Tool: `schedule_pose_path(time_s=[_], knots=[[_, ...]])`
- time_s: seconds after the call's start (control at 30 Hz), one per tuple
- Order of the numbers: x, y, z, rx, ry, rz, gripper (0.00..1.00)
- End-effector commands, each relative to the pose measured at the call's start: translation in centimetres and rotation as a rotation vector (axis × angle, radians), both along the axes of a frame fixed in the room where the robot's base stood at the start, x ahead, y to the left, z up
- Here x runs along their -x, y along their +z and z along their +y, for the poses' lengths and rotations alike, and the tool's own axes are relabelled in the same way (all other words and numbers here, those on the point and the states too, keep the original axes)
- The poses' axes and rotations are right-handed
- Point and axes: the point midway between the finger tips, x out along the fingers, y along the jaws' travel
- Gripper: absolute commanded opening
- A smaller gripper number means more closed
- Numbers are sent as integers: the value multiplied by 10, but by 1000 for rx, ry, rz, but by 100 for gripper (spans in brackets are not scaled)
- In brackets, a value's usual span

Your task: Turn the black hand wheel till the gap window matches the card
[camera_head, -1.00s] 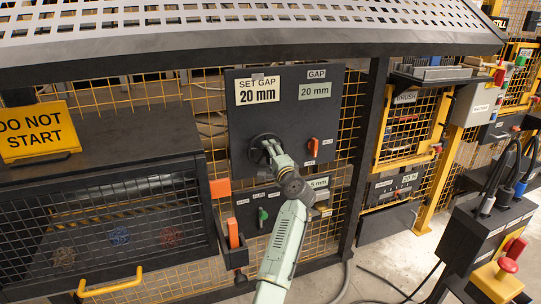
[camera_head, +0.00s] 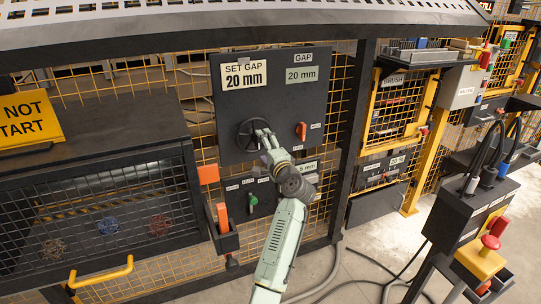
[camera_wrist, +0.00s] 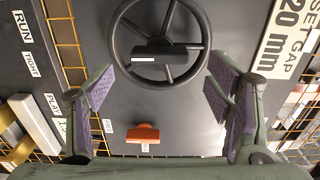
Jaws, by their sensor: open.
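The black hand wheel (camera_head: 247,134) is on the dark panel, left of an orange switch (camera_head: 301,131). The gap window (camera_head: 302,74) under the "GAP" label reads 20 mm. My gripper (camera_head: 262,134) is in front of the wheel's right side.
The orange switch also shows in the wrist view (camera_wrist: 143,134). Below the wheel panel is a smaller panel with a green switch (camera_head: 252,199). A pedestal with a red button (camera_head: 490,241) stands at right.

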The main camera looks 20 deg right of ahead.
Motion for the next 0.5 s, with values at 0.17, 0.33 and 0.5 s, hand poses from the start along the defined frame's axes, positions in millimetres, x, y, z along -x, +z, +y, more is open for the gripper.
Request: schedule_pose_path(time_s=[0.17, 0.33, 0.5], knots=[[37, 0, -1, 0, -2, 0, 73], [56, 0, -2, 0, 0, -1, 73], [62, 0, -2, -1, 0, 0, 73]])
